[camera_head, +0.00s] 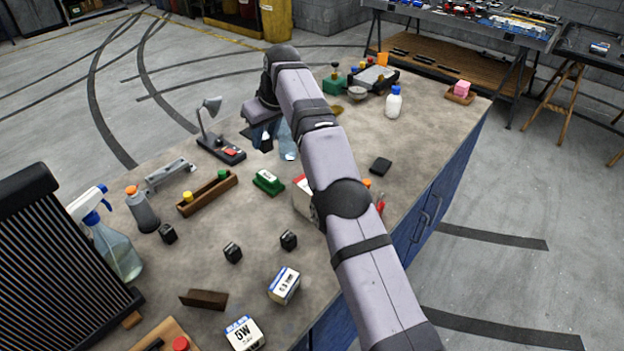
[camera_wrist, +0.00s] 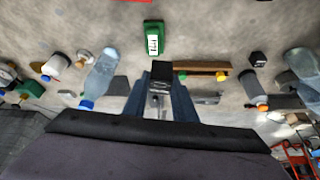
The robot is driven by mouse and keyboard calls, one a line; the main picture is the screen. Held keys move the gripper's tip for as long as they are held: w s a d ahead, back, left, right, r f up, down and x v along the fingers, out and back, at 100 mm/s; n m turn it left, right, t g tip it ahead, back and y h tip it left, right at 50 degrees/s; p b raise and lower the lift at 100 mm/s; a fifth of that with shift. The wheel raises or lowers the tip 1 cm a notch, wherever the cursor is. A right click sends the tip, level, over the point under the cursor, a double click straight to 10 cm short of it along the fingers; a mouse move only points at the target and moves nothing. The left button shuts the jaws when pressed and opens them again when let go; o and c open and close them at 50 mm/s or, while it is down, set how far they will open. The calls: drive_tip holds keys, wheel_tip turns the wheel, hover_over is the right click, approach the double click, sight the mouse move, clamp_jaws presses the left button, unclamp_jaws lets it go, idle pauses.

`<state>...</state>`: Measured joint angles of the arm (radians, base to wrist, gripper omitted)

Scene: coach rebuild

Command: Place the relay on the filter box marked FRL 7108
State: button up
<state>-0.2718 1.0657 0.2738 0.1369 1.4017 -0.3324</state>
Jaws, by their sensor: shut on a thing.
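In the wrist view my gripper (camera_wrist: 160,92) shows two blue fingers shut on a small black block, the relay (camera_wrist: 160,68). Two white and blue boxes, one (camera_head: 284,286) and another (camera_head: 243,335), stand at the near edge of the bench. A white and red box (camera_head: 302,200) is partly hidden behind my arm. I cannot read FRL 7108 on any box.
A green block (camera_head: 268,182) with a white label, a wooden tray (camera_head: 207,194), a lamp (camera_head: 209,118), a spray bottle (camera_head: 118,250) and several small black blocks stand around. A clear bottle (camera_wrist: 102,75) is close beside my gripper. The bench centre has bare patches.

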drive_tip(key=s+d+r+m+p, duration=0.1)
drive_tip(key=d+r, duration=0.2)
drive_tip(key=d, duration=0.3)
drive_tip(key=s+d+r+m, duration=0.1)
drive_tip(key=d+r, duration=0.2)
drive_tip(key=d, duration=0.2)
drive_tip(key=shift+m+h, duration=0.3)
drive_tip(key=shift+h, duration=0.2)
drive_tip(key=shift+s+d+f+p, duration=0.1)
drive_tip(key=shift+s+f+p, duration=0.35)
drive_tip(key=shift+f, duration=1.85)
drive_tip(key=shift+s+d+f+p, duration=0.15)
drive_tip(key=shift+s+f+p, duration=0.25)
drive_tip(key=shift+f, duration=1.9)
drive_tip(key=shift+s+d+f+p, duration=0.1)
drive_tip(key=shift+s+f+p, duration=0.35)
drive_tip(key=shift+f, duration=1.85)
drive_tip(key=shift+f, duration=0.15)
drive_tip(key=o, duration=1)
drive_tip(key=shift+o, duration=0.2)
